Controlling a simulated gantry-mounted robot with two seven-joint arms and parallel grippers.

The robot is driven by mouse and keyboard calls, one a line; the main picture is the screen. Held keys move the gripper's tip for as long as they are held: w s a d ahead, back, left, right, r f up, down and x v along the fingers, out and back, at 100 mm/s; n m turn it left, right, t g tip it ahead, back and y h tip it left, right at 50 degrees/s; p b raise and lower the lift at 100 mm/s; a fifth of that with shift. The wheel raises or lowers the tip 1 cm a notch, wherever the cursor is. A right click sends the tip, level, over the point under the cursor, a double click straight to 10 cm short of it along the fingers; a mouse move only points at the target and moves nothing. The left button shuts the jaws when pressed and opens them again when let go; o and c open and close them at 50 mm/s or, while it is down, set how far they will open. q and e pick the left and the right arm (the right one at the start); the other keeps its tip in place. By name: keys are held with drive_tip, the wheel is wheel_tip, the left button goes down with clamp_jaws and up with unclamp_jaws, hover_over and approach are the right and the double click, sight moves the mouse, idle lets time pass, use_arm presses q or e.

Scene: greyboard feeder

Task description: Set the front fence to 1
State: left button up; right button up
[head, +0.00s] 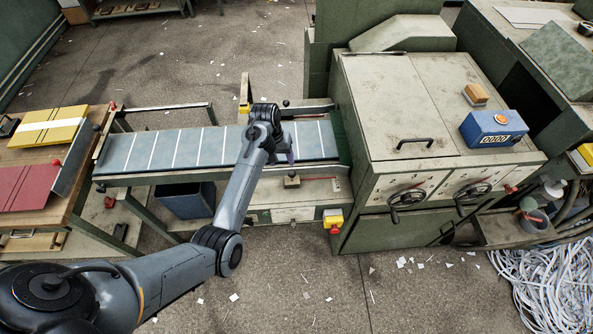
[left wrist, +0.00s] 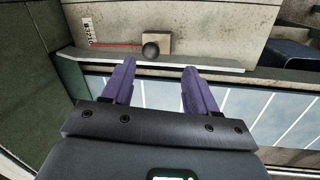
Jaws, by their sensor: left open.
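The front fence (head: 225,173) is a long, thin grey rail along the near side of the striped feed belt (head: 185,150). A tan block with a dark ball knob (head: 292,181) sits just outside it. In the left wrist view the fence (left wrist: 205,65) crosses between the fingers and the block with its knob (left wrist: 151,48). A red line runs from the block to a small white scale (left wrist: 88,31), whose marks I cannot read. My left gripper (head: 291,152), with purple fingers, is open and empty over the belt's near edge, its fingertips (left wrist: 158,66) pointing toward the knob, apart from it.
A far rail with another dark knob (head: 286,103) borders the belt. The green machine (head: 400,105) with handwheels stands right. A yellow box with a red button (head: 333,219) is at the near side. A table with yellow and red boards (head: 80,195) stands left.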

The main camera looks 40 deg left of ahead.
sight(291, 172)
use_arm(q)
drive_tip(key=w+f, duration=0.1)
drive_tip(key=f, duration=0.2)
drive_tip(key=d+f+b, duration=0.1)
drive_tip(key=f, duration=0.2)
drive_tip(key=w+d+f, duration=0.1)
drive_tip(key=f, duration=0.2)
drive_tip(key=shift+w+f+b, duration=0.2)
drive_tip(key=shift+w+b, duration=0.1)
drive_tip(key=shift+b, duration=0.05)
use_arm(e)
wheel_tip(291, 172, down, 2)
drive_tip(key=shift+f, duration=0.1)
use_arm(q)
drive_tip(key=shift+c, duration=0.4)
clamp_jaws()
